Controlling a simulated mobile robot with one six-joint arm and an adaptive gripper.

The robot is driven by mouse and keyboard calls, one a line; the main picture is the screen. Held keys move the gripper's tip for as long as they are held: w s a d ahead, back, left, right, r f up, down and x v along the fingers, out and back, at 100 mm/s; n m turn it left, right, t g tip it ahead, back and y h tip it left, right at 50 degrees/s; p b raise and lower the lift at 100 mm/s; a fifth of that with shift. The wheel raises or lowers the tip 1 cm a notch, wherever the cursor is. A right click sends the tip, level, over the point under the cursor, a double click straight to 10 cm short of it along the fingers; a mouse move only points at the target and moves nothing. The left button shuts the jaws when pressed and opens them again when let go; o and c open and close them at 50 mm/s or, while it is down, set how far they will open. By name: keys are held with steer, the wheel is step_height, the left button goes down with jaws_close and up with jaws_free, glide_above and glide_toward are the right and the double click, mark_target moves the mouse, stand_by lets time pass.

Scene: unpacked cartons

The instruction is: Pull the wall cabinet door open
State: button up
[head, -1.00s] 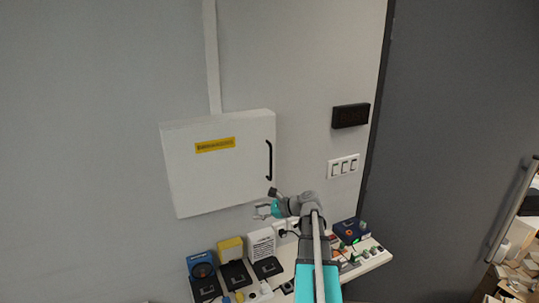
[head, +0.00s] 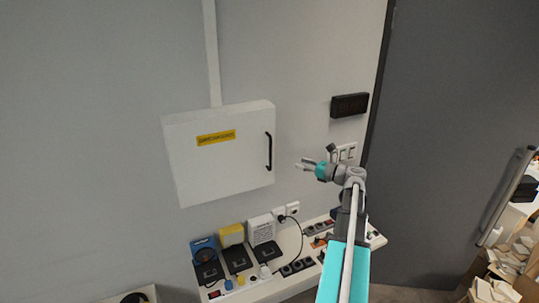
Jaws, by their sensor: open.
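The white wall cabinet (head: 220,165) hangs on the grey wall, and its door looks shut. A yellow label (head: 216,138) is on the door's upper part. A black vertical bar handle (head: 268,152) is near the door's right edge. My gripper (head: 299,164) is open and empty. It points left toward the handle, at about the height of the handle's lower end in the picture. A gap shows between the fingertips and the handle. How far the gripper is from the wall cannot be told.
Below the cabinet, a white shelf (head: 313,271) holds several boxes, power strips and plugs. A dark grey door (head: 450,130) with a bar handle is further right.

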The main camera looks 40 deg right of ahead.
steer(key=shift+w, duration=0.15)
glide_above(270, 168)
steer(key=shift+w+d, duration=0.25)
stand_by(0.6)
jaws_close()
steer(key=shift+a, duration=0.1)
